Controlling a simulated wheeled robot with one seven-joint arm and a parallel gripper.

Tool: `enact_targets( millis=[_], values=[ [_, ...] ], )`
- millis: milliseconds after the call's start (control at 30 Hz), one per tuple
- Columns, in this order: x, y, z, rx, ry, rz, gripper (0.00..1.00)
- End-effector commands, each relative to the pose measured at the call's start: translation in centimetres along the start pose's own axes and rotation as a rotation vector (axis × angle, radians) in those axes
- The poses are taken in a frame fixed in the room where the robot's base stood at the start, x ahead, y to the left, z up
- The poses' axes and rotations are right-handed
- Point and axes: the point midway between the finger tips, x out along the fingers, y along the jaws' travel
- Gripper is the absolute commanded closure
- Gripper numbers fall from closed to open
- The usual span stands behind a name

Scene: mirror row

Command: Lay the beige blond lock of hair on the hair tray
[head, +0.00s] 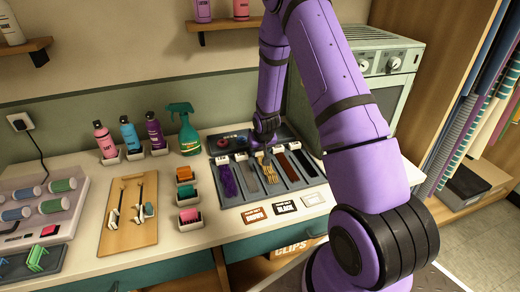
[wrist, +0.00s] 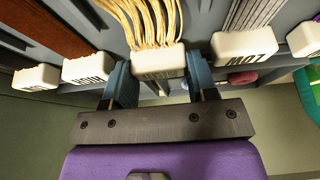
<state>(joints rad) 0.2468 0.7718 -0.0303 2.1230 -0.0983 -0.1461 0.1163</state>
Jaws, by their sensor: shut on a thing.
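My gripper (head: 265,143) is at the back end of the lock, over the tray's rear. The wrist view shows my gripper (wrist: 160,82) with one blue-grey finger on each side of that block, shut on it. I cannot tell whether the lock touches the tray floor.
The tray also holds a purple lock (head: 228,181), a grey lock (head: 248,177), a dark lock (head: 287,168) and a reddish-brown lock (head: 303,163). A green spray bottle (head: 184,128) stands left of it. A metal cabinet (head: 390,85) stands behind my arm. Label cards (head: 285,207) lie in front.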

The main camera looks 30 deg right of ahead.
Motion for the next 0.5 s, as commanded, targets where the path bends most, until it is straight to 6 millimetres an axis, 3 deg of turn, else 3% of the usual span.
enact_targets(
  millis=[433, 467, 500],
  values=[
    [0.28, 0.02, 0.14, 0.000, 0.000, 0.000, 0.72],
    [0.28, 0.02, 0.14, 0.000, 0.000, 0.000, 0.45],
    [0.28, 0.02, 0.14, 0.000, 0.000, 0.000, 0.36]
  ],
)
